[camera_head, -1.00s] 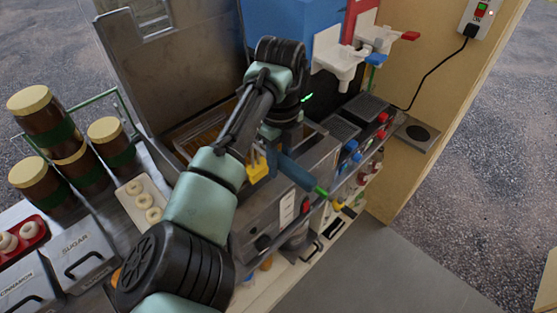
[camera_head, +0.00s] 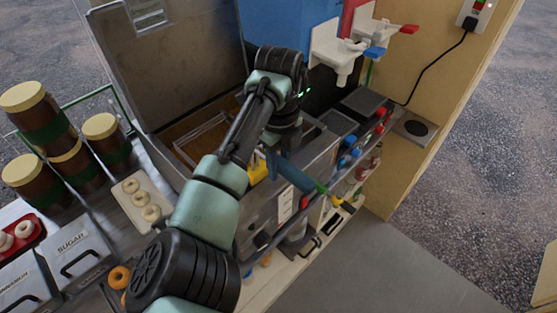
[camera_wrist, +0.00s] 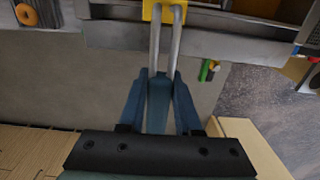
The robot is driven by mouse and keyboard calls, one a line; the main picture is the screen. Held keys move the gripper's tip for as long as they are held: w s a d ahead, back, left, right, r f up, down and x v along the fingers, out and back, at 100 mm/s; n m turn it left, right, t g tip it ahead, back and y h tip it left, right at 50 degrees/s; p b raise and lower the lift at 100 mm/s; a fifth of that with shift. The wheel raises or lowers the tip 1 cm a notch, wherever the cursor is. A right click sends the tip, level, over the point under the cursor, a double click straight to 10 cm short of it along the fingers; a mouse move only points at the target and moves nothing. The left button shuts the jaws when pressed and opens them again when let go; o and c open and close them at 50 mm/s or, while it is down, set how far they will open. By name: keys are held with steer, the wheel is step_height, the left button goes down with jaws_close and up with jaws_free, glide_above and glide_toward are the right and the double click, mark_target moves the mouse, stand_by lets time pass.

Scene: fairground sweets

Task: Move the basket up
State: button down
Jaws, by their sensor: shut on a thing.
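The wire basket (camera_head: 200,138) is at the open fryer (camera_head: 262,215) in the head view, behind my arm. Its rim and part of its side show; my arm hides the rest. My gripper (camera_head: 290,172) is at the basket's handle, over the fryer's front. In the wrist view my gripper (camera_wrist: 160,78) has its blue fingers closed around the two-rod metal handle (camera_wrist: 178,42), which runs up to a yellow block (camera_wrist: 163,12). The basket's body is outside the wrist view.
The raised metal lid (camera_head: 175,60) stands behind the fryer. Brown jars (camera_head: 38,115), a tray of pale rings (camera_head: 138,205) and a sugar bin (camera_head: 75,250) are at left. White dispensers (camera_head: 340,50) and a wooden panel (camera_head: 440,75) are at right. The floor in front is clear.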

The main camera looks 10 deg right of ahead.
steer(key=shift+s+d+f, duration=0.1)
steer(key=shift+d+f, duration=0.05)
steer(key=shift+f, duration=0.5)
steer(key=c, duration=0.5)
jaws_free()
step_height(320, 180, up, 13)
steer(key=shift+r+b, duration=0.1)
steer(key=shift+b, duration=1.1)
